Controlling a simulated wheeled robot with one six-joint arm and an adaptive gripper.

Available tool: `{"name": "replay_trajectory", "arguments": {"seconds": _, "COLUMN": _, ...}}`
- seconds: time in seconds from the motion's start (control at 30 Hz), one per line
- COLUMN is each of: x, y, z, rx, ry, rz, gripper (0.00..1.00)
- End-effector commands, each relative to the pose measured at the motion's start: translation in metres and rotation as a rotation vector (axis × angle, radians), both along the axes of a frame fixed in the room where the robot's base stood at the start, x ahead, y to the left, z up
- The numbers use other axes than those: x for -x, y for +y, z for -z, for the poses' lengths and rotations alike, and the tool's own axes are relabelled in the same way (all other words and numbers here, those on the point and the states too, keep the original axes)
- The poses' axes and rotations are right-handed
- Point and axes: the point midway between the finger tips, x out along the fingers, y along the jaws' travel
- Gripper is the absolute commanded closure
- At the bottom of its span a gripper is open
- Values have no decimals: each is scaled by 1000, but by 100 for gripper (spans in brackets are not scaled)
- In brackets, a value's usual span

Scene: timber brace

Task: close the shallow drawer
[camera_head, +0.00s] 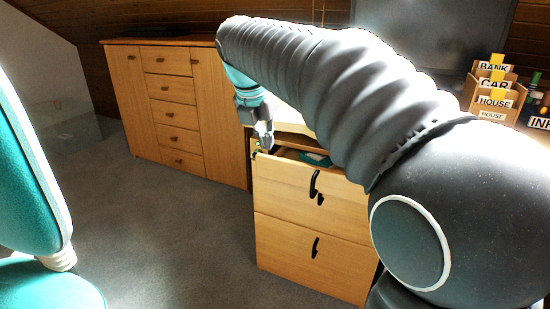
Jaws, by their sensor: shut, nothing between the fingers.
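A light wood drawer unit (282,237) stands right of centre with two fronts showing, each with a black handle. The upper drawer (280,185) appears pulled out, with a dark gap and a teal item (316,159) behind its top edge. I cannot tell whether this is the shallow drawer. My gripper (264,146) is shut and empty, pointing down at the top left corner of the upper front. Whether it touches the front is unclear. My arm hides the right part of the unit.
A wooden cabinet (172,88) with doors and several small drawers stands at the back left. A teal chair (25,175) is at the left edge. Labelled boxes (492,95) sit at the upper right. Grey carpet (170,215) between chair and drawer unit is clear.

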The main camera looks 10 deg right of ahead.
Motion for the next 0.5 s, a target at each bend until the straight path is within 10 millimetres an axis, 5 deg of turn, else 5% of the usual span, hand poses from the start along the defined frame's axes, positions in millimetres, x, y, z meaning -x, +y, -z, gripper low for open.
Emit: {"name": "replay_trajectory", "arguments": {"seconds": 0.5, "x": -24, "y": -17, "z": 76, "rx": 4, "ry": 6, "rz": -6, "gripper": 100}}
